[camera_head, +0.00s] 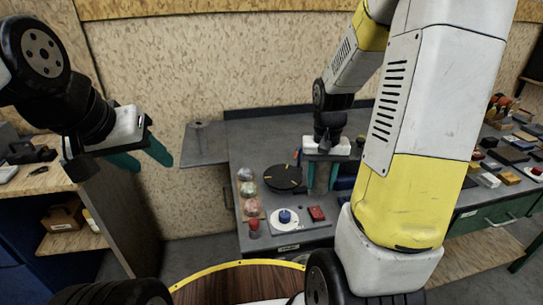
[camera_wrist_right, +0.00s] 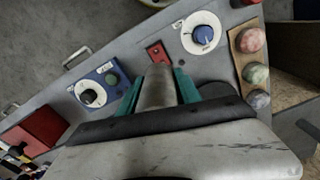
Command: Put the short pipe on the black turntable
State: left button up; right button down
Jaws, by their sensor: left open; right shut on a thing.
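The black turntable (camera_head: 283,178) is a round dark disc on the grey bench, left of my right gripper. In the right wrist view, the dark disc (camera_wrist_right: 218,90) is partly hidden behind a finger. My right gripper (camera_head: 322,180) is over the bench, fingers pointing down. In the wrist view, its teal fingers (camera_wrist_right: 158,92) are shut on the short pipe (camera_wrist_right: 158,86), a plain grey cylinder. The pipe is not clear in the head view. My left gripper (camera_head: 143,160) is open and empty, well left of the bench.
Several coloured domes (camera_head: 248,190) stand in a row left of the turntable. A grey side plate (camera_head: 203,150) carries an upright post (camera_head: 199,133). Cluttered bench space lies to the right.

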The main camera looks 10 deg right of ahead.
send_over(283, 175)
jog(key=shift+s+f, duration=0.2)
jog(key=shift+f, duration=0.5)
jog(key=shift+w, duration=0.15)
jog(key=shift+f, duration=1.75)
jog(key=shift+f, duration=0.15)
jog(key=c, duration=0.8)
grip_release()
jog(key=shift+c, duration=0.2)
